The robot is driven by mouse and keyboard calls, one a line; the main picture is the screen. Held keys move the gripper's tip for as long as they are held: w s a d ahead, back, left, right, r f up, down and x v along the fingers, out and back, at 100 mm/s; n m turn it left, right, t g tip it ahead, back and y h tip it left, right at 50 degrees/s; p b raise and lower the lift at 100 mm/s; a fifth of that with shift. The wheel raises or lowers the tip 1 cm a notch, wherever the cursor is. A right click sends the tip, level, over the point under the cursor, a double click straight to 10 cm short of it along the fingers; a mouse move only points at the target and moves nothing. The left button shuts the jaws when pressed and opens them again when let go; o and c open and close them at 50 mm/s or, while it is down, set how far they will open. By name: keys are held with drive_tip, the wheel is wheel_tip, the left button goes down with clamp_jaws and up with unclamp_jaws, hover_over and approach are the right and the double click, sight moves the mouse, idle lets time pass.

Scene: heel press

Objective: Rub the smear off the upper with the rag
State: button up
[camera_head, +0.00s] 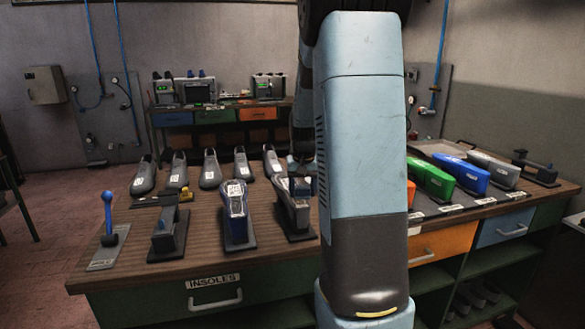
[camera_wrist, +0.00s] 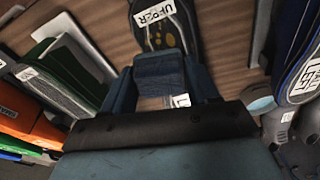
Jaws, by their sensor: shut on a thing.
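My gripper (camera_wrist: 161,80) is shut on a folded dark blue rag (camera_wrist: 160,72), which sits between its two fingers in the wrist view. Just beyond the rag lies a dark upper (camera_wrist: 141,36) with a white "UPPER" label. A yellow-brown smear (camera_wrist: 166,38) in blotches shows on it, close to the rag's far edge. I cannot tell whether the rag touches the upper.
The wooden bench (camera_head: 130,225) carries a row of grey shoe shapes (camera_head: 211,169) at the back. Green (camera_head: 430,178) and blue (camera_head: 462,176) pieces lie right. A blue-knobbed lever (camera_head: 108,220) stands left.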

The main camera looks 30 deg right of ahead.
sight(289, 198)
drive_tip(key=a, duration=0.1)
drive_tip(key=w+a, duration=0.1)
drive_tip(key=a, duration=0.1)
drive_tip(key=shift+a, duration=0.3)
drive_tip(key=shift+w+a+r, duration=0.15)
drive_tip(key=shift+w+a, duration=0.05)
drive_tip(key=shift+a, duration=0.05)
wheel_tip(289, 198, up, 3)
drive_tip(key=shift+s+f, duration=0.15)
drive_tip(key=shift+f, duration=0.05)
drive_tip(key=shift+d+r, duration=0.1)
drive_tip(key=shift+r, duration=0.2)
wheel_tip(289, 198, up, 5)
drive_tip(key=shift+f, duration=0.2)
drive_tip(key=shift+f, duration=0.1)
